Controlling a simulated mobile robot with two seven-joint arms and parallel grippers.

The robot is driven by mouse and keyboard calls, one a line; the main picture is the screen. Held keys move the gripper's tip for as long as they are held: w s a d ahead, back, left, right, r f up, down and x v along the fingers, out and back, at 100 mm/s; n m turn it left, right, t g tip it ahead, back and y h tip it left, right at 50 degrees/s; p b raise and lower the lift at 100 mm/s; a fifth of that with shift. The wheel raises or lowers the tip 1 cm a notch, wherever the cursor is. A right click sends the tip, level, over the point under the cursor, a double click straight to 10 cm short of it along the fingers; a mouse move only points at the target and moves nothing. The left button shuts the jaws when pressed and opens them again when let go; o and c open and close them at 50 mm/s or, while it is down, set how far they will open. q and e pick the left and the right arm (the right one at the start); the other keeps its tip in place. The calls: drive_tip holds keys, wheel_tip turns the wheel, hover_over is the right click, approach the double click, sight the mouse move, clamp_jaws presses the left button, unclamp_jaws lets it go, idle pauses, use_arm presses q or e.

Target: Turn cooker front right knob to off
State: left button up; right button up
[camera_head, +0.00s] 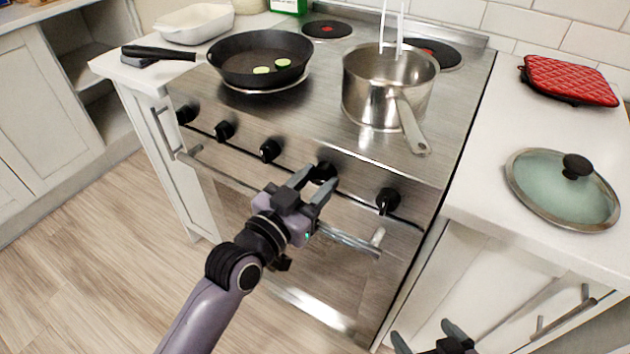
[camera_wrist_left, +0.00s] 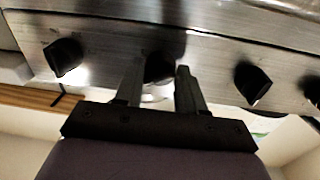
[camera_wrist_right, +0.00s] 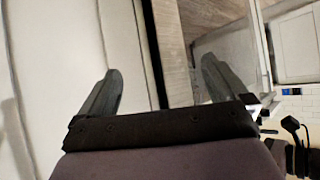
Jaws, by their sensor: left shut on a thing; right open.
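The cooker (camera_head: 345,148) has a row of several black knobs along its steel front. My left gripper (camera_head: 314,180) is at the second knob from the right (camera_head: 325,171), shut on it. In the left wrist view this dark knob (camera_wrist_left: 160,67) sits between the two fingers (camera_wrist_left: 158,78), partly shadowed. The rightmost knob (camera_head: 388,200) stands free beside it. The exact angle of the held knob is hard to tell. My right gripper (camera_head: 428,336) is open and empty at the bottom edge of the head view; its spread fingers (camera_wrist_right: 158,85) show in the right wrist view.
A steel saucepan (camera_head: 372,95) stands on the cooker's right side, its handle reaching over the front. A black frying pan (camera_head: 240,65) with green slices is on the left. The oven handle (camera_head: 345,238) runs below the knobs. A glass lid (camera_head: 540,185) lies on the right counter.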

use_arm(q)
drive_tip(key=shift+n, duration=0.3)
use_arm(e)
drive_tip(key=shift+r, duration=0.2)
use_arm(q)
drive_tip(key=shift+n+p, duration=0.75)
drive_tip(key=shift+n, duration=0.15)
drive_tip(key=n+p, duration=0.1)
drive_tip(key=n, duration=0.2)
drive_tip(key=shift+n, duration=0.3)
drive_tip(key=n+p, duration=0.1)
drive_tip(key=n, duration=0.3)
drive_tip(key=shift+t, duration=0.4)
drive_tip(key=shift+n, duration=1)
use_arm(e)
drive_tip(key=shift+s+d+r, duration=0.15)
drive_tip(key=shift+r, duration=0.35)
drive_tip(key=shift+s+d+r, duration=0.1)
drive_tip(key=shift+d+r, duration=0.05)
drive_tip(key=shift+r, duration=0.35)
use_arm(q)
drive_tip(key=shift+n, duration=0.3)
drive_tip(key=o, duration=1)
drive_tip(key=shift+f, duration=0.1)
drive_tip(key=shift+o, duration=0.2)
drive_tip(key=shift+s, duration=0.1)
